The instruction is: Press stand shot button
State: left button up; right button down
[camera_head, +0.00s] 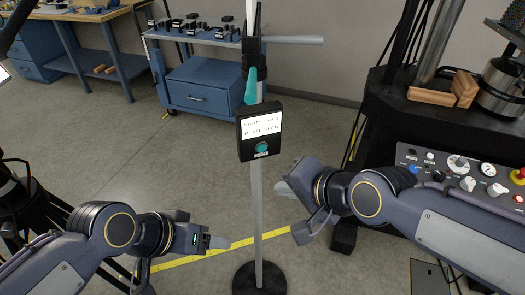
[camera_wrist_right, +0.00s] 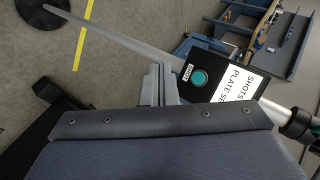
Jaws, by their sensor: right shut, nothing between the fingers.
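The stand is a grey pole (camera_head: 257,210) on a round black base (camera_head: 258,279). It carries a black box with a white label (camera_head: 262,124) and a round teal button (camera_head: 262,147) below the label. The button (camera_wrist_right: 198,78) also shows in the right wrist view, just right of the fingertips. My right gripper (camera_head: 282,188) is shut and empty, to the right of and below the box; its fingers (camera_wrist_right: 159,85) appear apart from the button. My left gripper (camera_head: 220,242) is low, left of the pole; its finger opening cannot be made out.
A black machine with a control panel (camera_head: 460,168) of knobs, gauges and a red button stands at the right. A blue cart (camera_head: 200,85) is behind the stand, and a workbench (camera_head: 75,40) is at the back left. Yellow tape (camera_head: 190,259) crosses the open floor.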

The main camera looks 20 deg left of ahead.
aim_at(262, 148)
jog(key=w+a, duration=0.5)
jog(key=w, duration=0.2)
dwell(0.6)
jog(key=shift+a, duration=0.1)
dwell(1.8)
jog(key=shift+w+a, duration=0.25)
jog(key=shift+w, duration=0.1)
jog(key=shift+w+a, duration=0.2)
jog(key=shift+w, duration=0.1)
dwell(0.6)
jog(key=shift+s+d, duration=0.1)
jog(key=shift+s, duration=0.05)
jog(key=shift+s+d, duration=0.35)
jog(key=shift+s, duration=0.15)
dwell(0.3)
